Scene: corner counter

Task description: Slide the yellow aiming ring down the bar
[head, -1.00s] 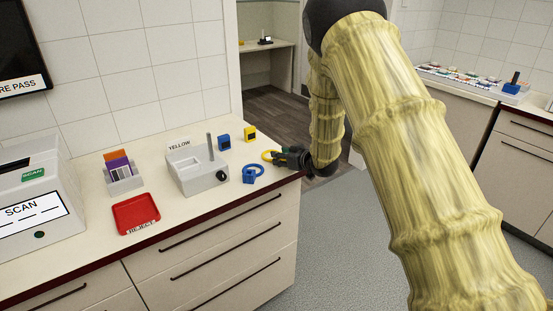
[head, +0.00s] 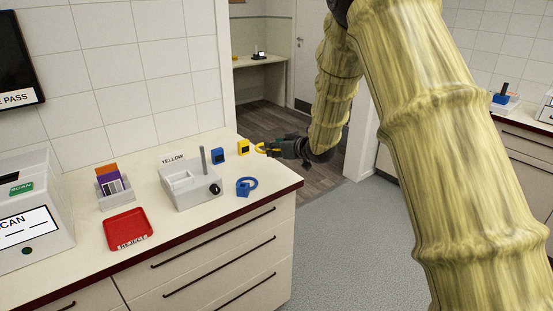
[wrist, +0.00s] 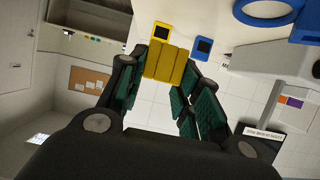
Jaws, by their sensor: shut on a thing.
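The yellow aiming ring (head: 261,147) is in my gripper (head: 275,148), above the right rear corner of the counter. In the wrist view, a yellow block-like part of it (wrist: 165,63) sits between the green-padded fingers (wrist: 165,85). My gripper is shut on it; the rest of the ring is mostly hidden there. The bar (head: 202,160) is a bare upright grey rod on the grey station (head: 178,193) labelled YELLOW, left of my gripper. The bar also shows in the wrist view (wrist: 268,112).
A blue ring (head: 252,181) lies right of the station. Small blue (head: 218,156) and yellow (head: 242,146) boxes stand behind. A red reject tray (head: 128,225), a card holder (head: 115,195) and the scanner (head: 30,215) are farther left. The counter's right front corner is clear.

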